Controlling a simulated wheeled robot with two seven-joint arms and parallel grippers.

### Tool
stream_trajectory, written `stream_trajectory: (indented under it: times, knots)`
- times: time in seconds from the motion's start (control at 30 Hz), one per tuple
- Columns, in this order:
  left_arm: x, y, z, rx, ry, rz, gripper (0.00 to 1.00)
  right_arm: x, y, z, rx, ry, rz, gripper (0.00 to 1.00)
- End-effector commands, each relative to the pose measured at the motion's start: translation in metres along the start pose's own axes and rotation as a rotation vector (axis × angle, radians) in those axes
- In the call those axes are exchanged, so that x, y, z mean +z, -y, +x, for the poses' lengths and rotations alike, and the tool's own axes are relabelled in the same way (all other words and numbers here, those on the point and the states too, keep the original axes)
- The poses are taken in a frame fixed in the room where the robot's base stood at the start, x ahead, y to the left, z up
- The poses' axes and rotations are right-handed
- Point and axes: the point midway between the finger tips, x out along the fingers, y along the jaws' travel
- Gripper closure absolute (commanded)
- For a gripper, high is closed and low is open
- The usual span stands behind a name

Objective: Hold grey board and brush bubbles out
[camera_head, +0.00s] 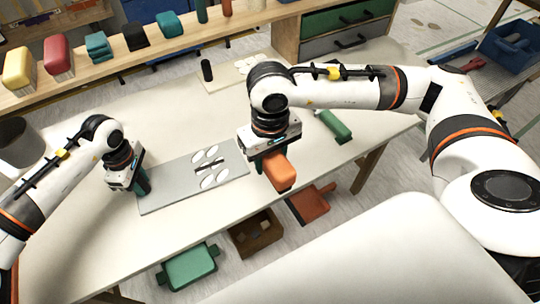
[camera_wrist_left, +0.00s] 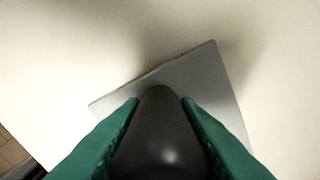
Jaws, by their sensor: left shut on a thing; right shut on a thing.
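The grey board (camera_head: 165,197) lies flat on the pale table, with several white oval bubbles (camera_head: 207,182) and a small dark piece among them on its right half. My right gripper (camera_head: 262,160) is shut on an orange block-like brush (camera_head: 280,172), just right of the board near the table's front edge. The brush's underside is hidden.
A black cylinder (camera_head: 207,70) stands behind the board. A wooden shelf (camera_head: 170,50) with coloured items runs along the back. Bins (camera_head: 188,267) sit below the front edge. The table's left front is clear.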

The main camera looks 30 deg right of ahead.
Motion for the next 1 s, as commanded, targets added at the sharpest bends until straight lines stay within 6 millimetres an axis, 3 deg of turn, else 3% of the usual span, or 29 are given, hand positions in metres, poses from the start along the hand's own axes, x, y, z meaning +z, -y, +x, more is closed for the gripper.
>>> stream_trajectory:
  times: [0.03,0.07,0.2,0.53,1.0]
  knots:
    - [0.0,0.0,0.0,0.0,0.0,0.0,1.0,0.0,0.0,0.0,0.0,0.001,0.0,0.76]
    - [0.0,0.0,0.0,0.0,0.0,0.0,0.68,0.0,0.0,0.0,0.0,0.001,0.0,0.76]
    - [0.0,0.0,0.0,0.0,0.0,0.0,0.46,0.0,0.0,0.0,0.0,0.001,0.0,0.76]
    - [0.0,0.0,-0.002,0.0,0.0,0.0,0.46,0.0,0.0,-0.001,0.0,0.001,0.0,0.76]
    - [0.0,0.0,-0.018,0.0,0.0,0.0,0.46,0.0,0.0,-0.008,0.0,0.001,0.0,0.76]
